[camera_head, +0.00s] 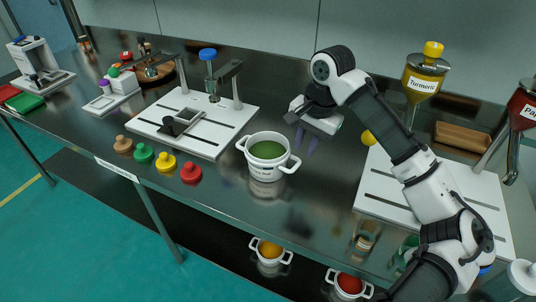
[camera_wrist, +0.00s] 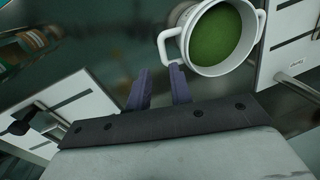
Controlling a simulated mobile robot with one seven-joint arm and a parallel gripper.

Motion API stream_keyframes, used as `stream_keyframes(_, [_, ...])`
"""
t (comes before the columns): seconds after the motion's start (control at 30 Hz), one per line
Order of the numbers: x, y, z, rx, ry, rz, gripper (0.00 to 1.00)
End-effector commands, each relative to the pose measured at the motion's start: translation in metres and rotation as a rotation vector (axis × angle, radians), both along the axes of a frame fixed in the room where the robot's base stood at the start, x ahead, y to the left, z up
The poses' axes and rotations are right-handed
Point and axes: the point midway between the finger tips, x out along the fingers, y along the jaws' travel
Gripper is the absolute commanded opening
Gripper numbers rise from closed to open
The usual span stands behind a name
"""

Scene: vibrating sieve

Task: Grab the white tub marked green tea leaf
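The white two-handled tub (camera_head: 267,163) stands upright on the dark metal table with green powder in it. Its front carries a label too small to read for certain. My gripper (camera_head: 307,140) is above and to the right of the tub, pointing down, with nothing between its fingers. In the wrist view the tub (camera_wrist: 222,40) is at the top right, and one handle sits just beyond my right fingertip. My two purple fingers (camera_wrist: 158,80) are apart there. I cannot tell whether the right finger touches the handle.
A white sieve stand (camera_head: 190,125) is left of the tub. Red, yellow, green and brown knobbed weights (camera_head: 166,163) line the front edge. A white base (camera_head: 385,190) with a Turmeric hopper (camera_head: 422,80) is right. Orange and red tubs sit on the lower shelf (camera_head: 269,250).

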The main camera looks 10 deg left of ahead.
Motion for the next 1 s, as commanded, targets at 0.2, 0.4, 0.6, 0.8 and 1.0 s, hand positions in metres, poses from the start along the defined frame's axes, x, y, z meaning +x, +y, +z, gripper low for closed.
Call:
stream_keyframes(0.2, [0.003, 0.007, -0.042, 0.001, 0.000, 0.003, 0.21])
stream_keyframes(0.4, [0.005, 0.010, -0.059, 0.002, -0.003, 0.005, 0.21])
stream_keyframes(0.6, [0.011, 0.014, -0.079, 0.001, -0.001, 0.005, 0.21])
stream_keyframes(0.8, [0.015, 0.018, -0.106, 0.002, -0.003, 0.005, 0.21])
stream_keyframes(1.0, [0.015, 0.019, -0.111, 0.002, -0.004, 0.005, 0.21])
